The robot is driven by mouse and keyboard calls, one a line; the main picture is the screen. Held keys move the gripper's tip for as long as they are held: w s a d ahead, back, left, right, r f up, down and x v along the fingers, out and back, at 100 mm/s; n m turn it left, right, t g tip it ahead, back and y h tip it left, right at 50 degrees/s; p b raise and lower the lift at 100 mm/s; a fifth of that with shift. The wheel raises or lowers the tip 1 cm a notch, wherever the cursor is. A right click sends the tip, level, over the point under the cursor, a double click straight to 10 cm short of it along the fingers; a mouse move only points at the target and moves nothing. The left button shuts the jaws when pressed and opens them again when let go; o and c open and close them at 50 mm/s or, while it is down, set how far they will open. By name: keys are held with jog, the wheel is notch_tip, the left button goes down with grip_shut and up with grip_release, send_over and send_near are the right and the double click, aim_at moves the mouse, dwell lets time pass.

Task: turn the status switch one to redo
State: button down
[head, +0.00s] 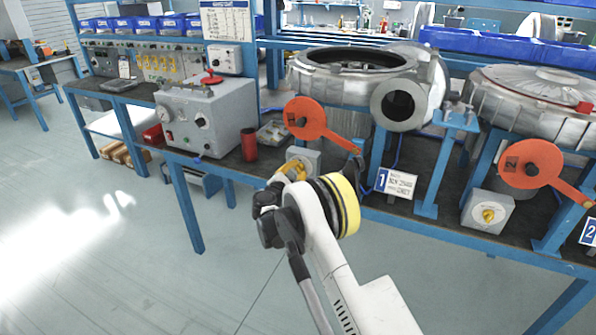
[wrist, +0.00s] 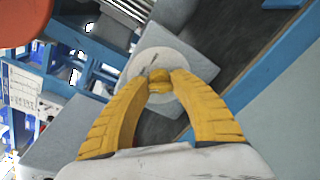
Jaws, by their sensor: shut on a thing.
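Status switch one is a grey box (head: 305,155) on the front of the bench, below the orange disc marked 1. In the wrist view its round pale dial plate (wrist: 196,62) carries a small yellow knob (wrist: 159,86). My gripper (head: 289,170) has reached the switch from the front. In the wrist view my gripper's two yellow fingers (wrist: 160,80) close around the knob, one on each side. The fingers hide most of the dial markings, so I cannot read which position the knob points to. In the head view the knob is hidden behind my gripper.
Orange disc 1 (head: 305,118) with its arm stands just above the switch. A label sign (head: 396,184) is to the right. A second switch box (head: 487,212) with a yellow knob sits further right. A red cylinder (head: 249,145) stands to the left. The floor in front is clear.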

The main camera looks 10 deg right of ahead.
jog(key=shift+n, duration=0.6)
jog(key=c, duration=1.1)
grip_release()
jog(key=v, duration=1.2)
jog(key=shift+w+a, duration=0.1)
